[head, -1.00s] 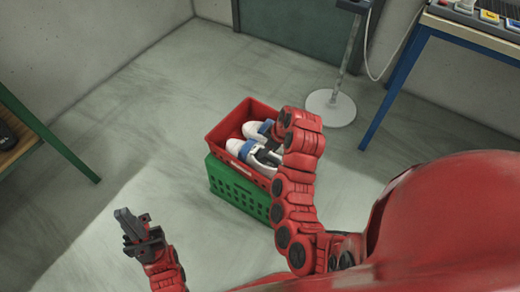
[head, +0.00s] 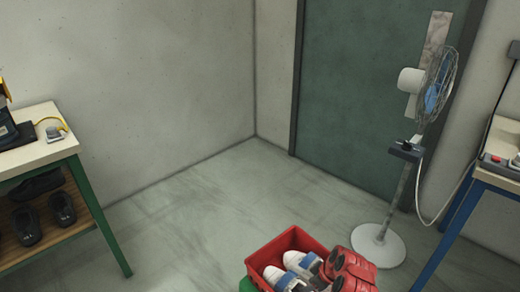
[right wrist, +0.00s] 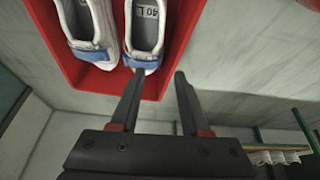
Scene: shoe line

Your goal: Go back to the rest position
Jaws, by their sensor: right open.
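My right gripper (right wrist: 155,95) is open in the right wrist view, with nothing between its fingers. Its fingertips are near the heel of one of two white and blue shoes (right wrist: 147,25) in a red crate (right wrist: 110,80). Whether a finger touches the shoe or crate, I cannot tell. In the head view the red crate (head: 292,238) with the white and blue shoes (head: 300,262) is at the bottom edge, and my red right arm (head: 350,268) covers its right side. My left gripper is out of view.
A bit of green crate (head: 247,284) shows under the red one. A standing fan (head: 430,90) with a round base (head: 378,246) is behind right. A table with dark shoes (head: 45,215) is left, a blue-legged table (head: 450,235) right. The middle floor is clear.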

